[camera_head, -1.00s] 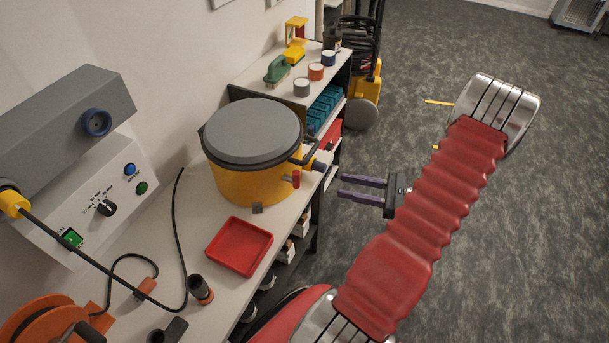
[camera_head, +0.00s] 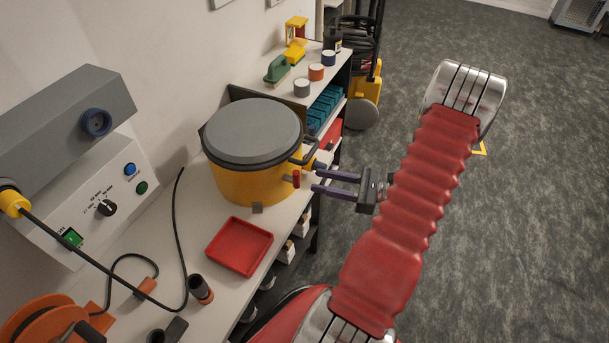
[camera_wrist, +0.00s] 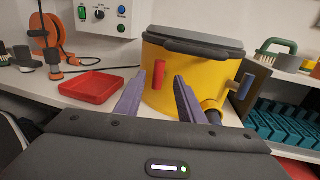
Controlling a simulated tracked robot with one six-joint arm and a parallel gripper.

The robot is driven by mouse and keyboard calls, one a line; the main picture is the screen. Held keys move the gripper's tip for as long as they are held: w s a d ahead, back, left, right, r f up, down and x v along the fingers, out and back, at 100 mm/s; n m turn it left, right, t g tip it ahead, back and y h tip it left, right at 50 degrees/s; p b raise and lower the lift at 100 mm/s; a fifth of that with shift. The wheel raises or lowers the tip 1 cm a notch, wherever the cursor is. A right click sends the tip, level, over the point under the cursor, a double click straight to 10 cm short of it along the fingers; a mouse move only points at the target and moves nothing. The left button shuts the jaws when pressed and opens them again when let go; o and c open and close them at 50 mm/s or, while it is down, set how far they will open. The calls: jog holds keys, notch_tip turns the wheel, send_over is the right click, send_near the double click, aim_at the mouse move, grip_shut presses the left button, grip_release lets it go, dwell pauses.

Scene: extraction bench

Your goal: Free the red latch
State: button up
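The red latch (camera_head: 296,179) is a small upright red piece on the right side of the yellow drum (camera_head: 240,183) with a grey lid. In the wrist view the red latch (camera_wrist: 158,74) stands on the drum's front, just beyond and between my two fingers. My gripper (camera_head: 315,181) is level with the latch at the bench edge, fingers apart and pointing at the drum. In the wrist view my gripper (camera_wrist: 157,88) shows open and empty, its left finger a little left of the latch. Whether a finger touches the latch I cannot tell.
A blue-handled part (camera_wrist: 245,86) and a yellow pipe stub (camera_wrist: 212,104) stick out of the drum right of the latch. A red tray (camera_head: 240,246) lies on the bench. A shelf (camera_head: 331,88) with teal boxes stands behind. The floor to the right is clear.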

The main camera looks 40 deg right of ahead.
aim_at(292, 177)
jog(key=x, duration=0.6)
jog(key=shift+w, duration=0.25)
jog(key=shift+a, duration=0.1)
jog(key=shift+c, duration=0.5)
grip_shut()
